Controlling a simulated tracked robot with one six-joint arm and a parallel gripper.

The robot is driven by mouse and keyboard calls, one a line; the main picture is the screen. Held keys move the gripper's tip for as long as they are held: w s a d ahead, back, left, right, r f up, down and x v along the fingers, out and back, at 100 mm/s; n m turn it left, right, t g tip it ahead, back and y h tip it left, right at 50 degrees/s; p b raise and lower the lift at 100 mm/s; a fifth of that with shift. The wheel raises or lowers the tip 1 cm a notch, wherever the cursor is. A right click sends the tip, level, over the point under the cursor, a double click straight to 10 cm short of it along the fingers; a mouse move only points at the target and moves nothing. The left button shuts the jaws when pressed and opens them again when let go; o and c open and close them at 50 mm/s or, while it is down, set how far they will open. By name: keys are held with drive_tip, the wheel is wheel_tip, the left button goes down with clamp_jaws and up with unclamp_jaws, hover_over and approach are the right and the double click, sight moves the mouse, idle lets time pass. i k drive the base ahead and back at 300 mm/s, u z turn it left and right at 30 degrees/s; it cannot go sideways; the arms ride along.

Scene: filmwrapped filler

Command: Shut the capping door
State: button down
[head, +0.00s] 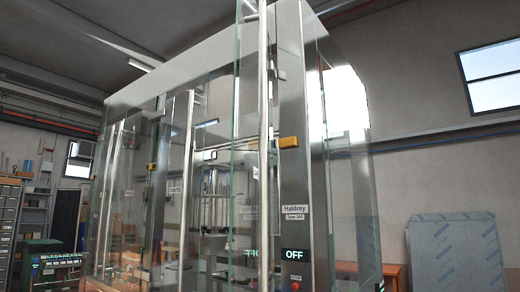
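A tall filling machine with a steel frame (292,90) and glass doors fills the middle of the head view. A glass door (247,120) with a long vertical bar handle (264,150) stands nearest me, seen at a steep angle, and seems swung out from the frame. I cannot read a capping label on it. To its left is another glass panel with a bar handle (188,165) and a sign reading CHUTE (175,189). A yellow-orange block (289,142) sits on the post beside the near door. My gripper is not in view.
A lit OFF display (294,254) and a red button (295,282) are on the right post. A film-covered steel sheet (455,255) leans at the right wall.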

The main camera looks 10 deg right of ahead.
sight(265, 80)
drive_tip(key=z, duration=0.05)
drive_tip(key=i, duration=1)
drive_tip(key=u, duration=0.25)
drive_tip(key=k, duration=0.7)
drive_tip(key=u, duration=0.65)
drive_tip(key=k, duration=0.65)
drive_tip(key=u, duration=0.5)
drive_tip(key=i, duration=1.2)
drive_tip(key=z, duration=0.05)
